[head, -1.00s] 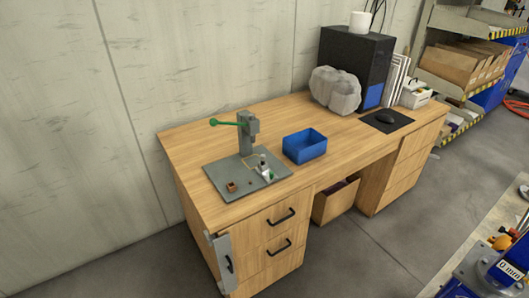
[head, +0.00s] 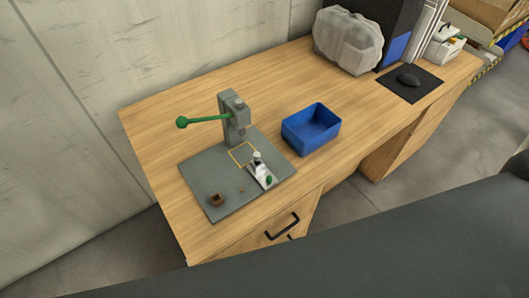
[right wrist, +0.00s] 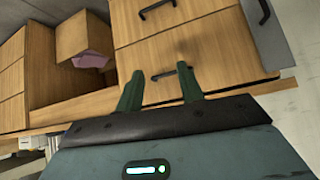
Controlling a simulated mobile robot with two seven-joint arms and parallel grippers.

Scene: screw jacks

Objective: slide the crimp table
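A grey press (head: 236,118) with a green-knobbed lever (head: 205,119) stands on a grey baseplate (head: 213,180) on the wooden desk. A small light slide-like piece (head: 259,175), which seems to be the crimp table, lies on the baseplate, in front of the press. It carries a small upright post and a green part and sits by the front corner of a yellow outlined square (head: 241,147). My right gripper (right wrist: 160,87) is open and empty in the right wrist view, facing the desk's drawer fronts. My left gripper is not in view.
A blue bin (head: 311,130) stands right of the baseplate. A small brown block (head: 217,200) sits at the baseplate's front left. A bagged grey bundle (head: 348,40) and a mouse pad (head: 411,84) are farther right. My dark arm covers the lower right of the head view.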

